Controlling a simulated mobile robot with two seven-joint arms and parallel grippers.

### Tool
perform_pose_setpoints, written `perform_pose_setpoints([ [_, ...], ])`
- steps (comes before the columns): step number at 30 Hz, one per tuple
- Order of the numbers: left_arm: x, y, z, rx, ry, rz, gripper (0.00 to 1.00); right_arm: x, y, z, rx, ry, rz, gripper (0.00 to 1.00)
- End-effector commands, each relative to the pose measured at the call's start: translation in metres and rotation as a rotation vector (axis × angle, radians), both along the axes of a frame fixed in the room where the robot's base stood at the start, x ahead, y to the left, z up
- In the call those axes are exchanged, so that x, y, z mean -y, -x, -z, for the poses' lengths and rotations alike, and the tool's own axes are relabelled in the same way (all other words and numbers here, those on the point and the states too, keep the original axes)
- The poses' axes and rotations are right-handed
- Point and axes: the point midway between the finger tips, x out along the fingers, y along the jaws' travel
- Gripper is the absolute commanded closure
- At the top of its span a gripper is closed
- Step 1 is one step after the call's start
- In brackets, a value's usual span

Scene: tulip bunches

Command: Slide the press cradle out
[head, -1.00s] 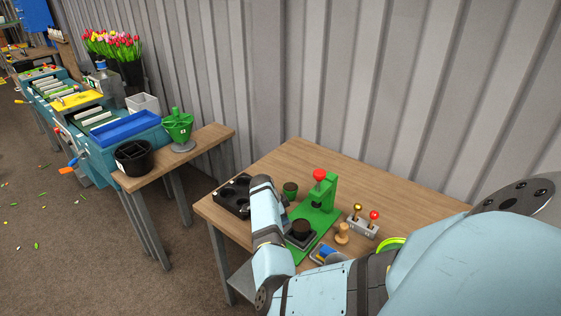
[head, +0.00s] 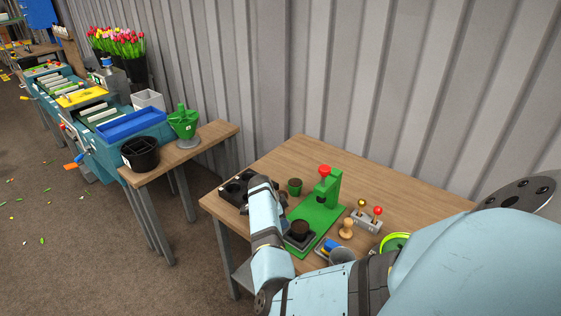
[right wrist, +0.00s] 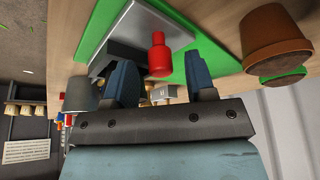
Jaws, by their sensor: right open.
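The green press (head: 322,212) with a red top knob stands on the wooden table. Its cradle (head: 300,242), a dark square piece with a round dark hollow, sits on the front part of the green base. In the right wrist view the grey metal of the cradle (right wrist: 112,35) lies over the green base, with a red knob (right wrist: 157,56) near it. My right gripper (right wrist: 161,78) is open, its fingers on either side below the red knob in that view; contact is unclear. In the head view my forearm partly hides this gripper (head: 283,212). My left gripper is out of view.
A dark tray (head: 233,190) and small pot (head: 295,187) stand beside the press. The back of the table is clear up to the corrugated wall.

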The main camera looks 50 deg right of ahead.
Motion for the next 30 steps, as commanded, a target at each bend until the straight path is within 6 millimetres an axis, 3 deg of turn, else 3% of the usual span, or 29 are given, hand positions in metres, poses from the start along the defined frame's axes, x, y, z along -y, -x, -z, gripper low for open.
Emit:
perform_pose_setpoints([
  [5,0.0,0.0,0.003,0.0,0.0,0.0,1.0,-0.007,-0.006,-0.019,0.005,0.001,0.0,0.5],
  [18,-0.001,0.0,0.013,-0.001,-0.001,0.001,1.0,-0.037,-0.025,-0.106,0.004,0.0,0.0,0.5],
  [24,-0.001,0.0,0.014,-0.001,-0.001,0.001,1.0,-0.043,-0.029,-0.124,0.002,0.001,0.0,0.5],
  [30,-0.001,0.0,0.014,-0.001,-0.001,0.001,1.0,-0.044,-0.029,-0.128,0.002,0.001,0.0,0.5],
])
